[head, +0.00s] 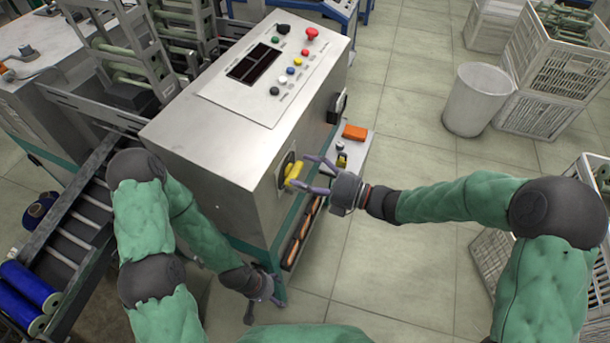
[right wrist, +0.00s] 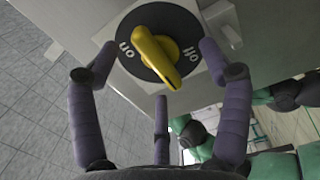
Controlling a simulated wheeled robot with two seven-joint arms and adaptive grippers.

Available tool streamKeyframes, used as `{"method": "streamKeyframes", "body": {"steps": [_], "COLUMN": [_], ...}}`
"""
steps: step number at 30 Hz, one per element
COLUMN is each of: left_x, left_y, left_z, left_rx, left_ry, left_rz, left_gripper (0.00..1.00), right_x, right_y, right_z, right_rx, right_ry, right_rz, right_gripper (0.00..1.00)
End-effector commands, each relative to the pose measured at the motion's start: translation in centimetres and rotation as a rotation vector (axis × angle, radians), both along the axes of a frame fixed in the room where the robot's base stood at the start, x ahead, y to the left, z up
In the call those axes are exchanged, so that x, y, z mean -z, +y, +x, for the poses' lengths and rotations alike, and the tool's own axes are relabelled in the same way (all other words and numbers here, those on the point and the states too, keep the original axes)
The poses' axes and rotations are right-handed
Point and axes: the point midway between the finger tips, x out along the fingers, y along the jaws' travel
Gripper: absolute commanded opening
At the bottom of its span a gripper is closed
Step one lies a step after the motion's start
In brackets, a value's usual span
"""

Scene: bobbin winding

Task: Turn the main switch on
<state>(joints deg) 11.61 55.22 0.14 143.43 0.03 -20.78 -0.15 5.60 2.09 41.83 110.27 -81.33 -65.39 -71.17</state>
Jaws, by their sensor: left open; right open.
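The main switch is a yellow handle (head: 292,171) on a black dial, on the side of the grey machine cabinet (head: 215,165). In the right wrist view the yellow handle (right wrist: 157,58) slants from upper left to lower right. The "on" label is left of it and "off" right, both upside down. My right gripper (head: 308,174) is open, its fingers spread around the dial; it also shows in the right wrist view (right wrist: 157,52). The handle is between the fingers; I cannot tell whether any touches it. My left gripper (head: 262,308) is open and empty, low beside the cabinet.
The cabinet's top panel (head: 265,85) carries colored buttons, a red mushroom knob (head: 312,34) and a dark display. An orange box (head: 355,132) lies behind my right gripper. A white bin (head: 478,100) and crates (head: 560,70) stand at right. Open tiled floor lies between.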

Motion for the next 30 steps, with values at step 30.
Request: {"method": "streamKeyframes", "body": {"steps": [30], "left_x": [0.0], "left_y": [0.0], "left_z": [0.0], "left_rx": [0.0], "left_ry": [0.0], "left_rz": [0.0], "left_gripper": [0.73], "right_x": [0.1], "right_y": [2.2], "right_z": [0.9], "right_rx": [0.0], "right_ry": [0.001], "right_rz": [-0.001], "right_gripper": [0.78]}}
